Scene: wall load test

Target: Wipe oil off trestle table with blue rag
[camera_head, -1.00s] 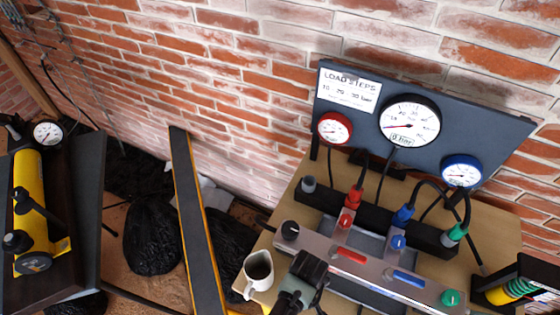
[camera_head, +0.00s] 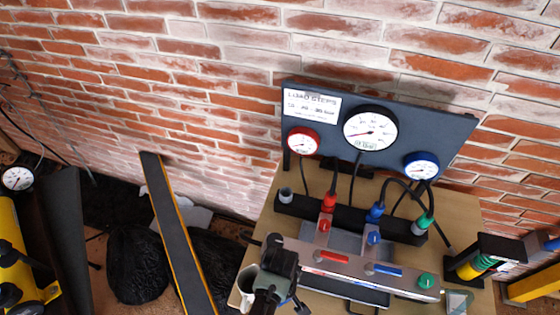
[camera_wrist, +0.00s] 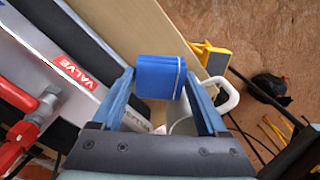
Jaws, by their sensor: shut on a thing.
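My gripper (camera_wrist: 158,80) is shut on a folded blue rag (camera_wrist: 160,66), which shows as a thick block between the two fingers in the wrist view. In the head view my gripper (camera_head: 279,262) is a dark shape over the front left of the trestle table, and the rag cannot be made out there. The light wooden trestle table (camera_head: 263,222) shows bare along its left side and also in the wrist view (camera_wrist: 132,25). I cannot make out oil on it. Whether the rag touches the tabletop cannot be told.
A white mug (camera_head: 245,281) is beside my gripper, partly hidden. A valve manifold (camera_head: 345,265) with red and blue levers and a gauge board (camera_head: 450,130) fill much of the table. A dark stand (camera_head: 484,262) is at the right. Left of the table is a black-and-yellow beam (camera_head: 180,235).

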